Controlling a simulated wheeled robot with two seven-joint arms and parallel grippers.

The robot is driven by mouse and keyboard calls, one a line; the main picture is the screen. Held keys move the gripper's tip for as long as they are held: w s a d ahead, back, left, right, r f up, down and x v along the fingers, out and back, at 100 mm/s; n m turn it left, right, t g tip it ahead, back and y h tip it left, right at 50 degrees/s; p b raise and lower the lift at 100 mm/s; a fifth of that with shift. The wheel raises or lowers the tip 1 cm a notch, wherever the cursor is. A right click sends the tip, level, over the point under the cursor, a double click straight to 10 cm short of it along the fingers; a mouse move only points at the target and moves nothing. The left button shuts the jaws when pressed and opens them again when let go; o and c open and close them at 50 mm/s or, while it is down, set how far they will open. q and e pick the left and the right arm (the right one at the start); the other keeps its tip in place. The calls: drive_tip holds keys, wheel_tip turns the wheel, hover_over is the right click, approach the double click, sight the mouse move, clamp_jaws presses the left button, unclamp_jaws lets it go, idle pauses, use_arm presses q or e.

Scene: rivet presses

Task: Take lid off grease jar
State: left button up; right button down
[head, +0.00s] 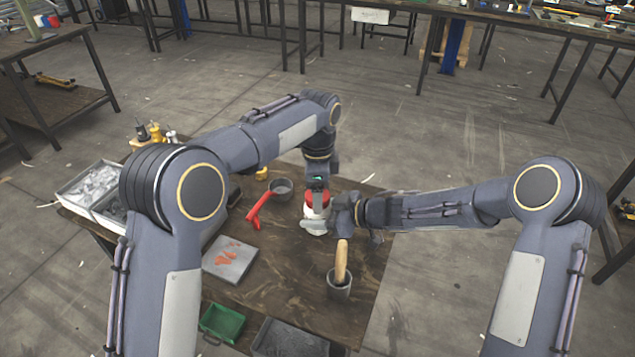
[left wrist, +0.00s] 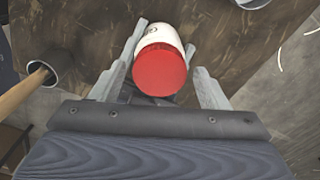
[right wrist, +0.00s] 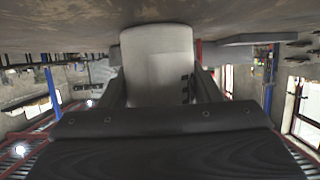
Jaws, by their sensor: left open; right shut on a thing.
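The grease jar has a white body (head: 316,222) and a red lid (head: 317,199). It is upright near the far right part of the wooden table. My right gripper (head: 325,216) comes in from the right and is shut on the jar's body. The pale body fills the space between its fingers in the right wrist view (right wrist: 157,62). My left gripper (head: 318,184) points down from above, right over the lid. In the left wrist view, its fingers are open on either side of the lid (left wrist: 159,70), with gaps visible. The lid is on the jar.
A grey pot with a wooden-handled tool (head: 339,287) stands in front of the jar. A red tool (head: 258,207) and a small grey pot (head: 281,190) lie to its left. A smeared plate (head: 231,258), a green tray (head: 222,322) and grey trays (head: 92,182) are farther left.

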use_arm(q)
drive_tip(key=c, duration=1)
drive_tip(key=n, duration=0.3)
drive_tip(key=o, duration=1.1)
drive_tip(key=shift+c, duration=0.2)
drive_tip(key=shift+r, duration=2.3)
drive_tip(key=shift+c, duration=0.3)
drive_tip(key=shift+d+r+m, duration=0.15)
drive_tip(key=shift+r+m, duration=0.65)
drive_tip(key=shift+r, duration=0.05)
drive_tip(key=shift+r+m, duration=0.7)
drive_tip(key=shift+f, duration=3.85)
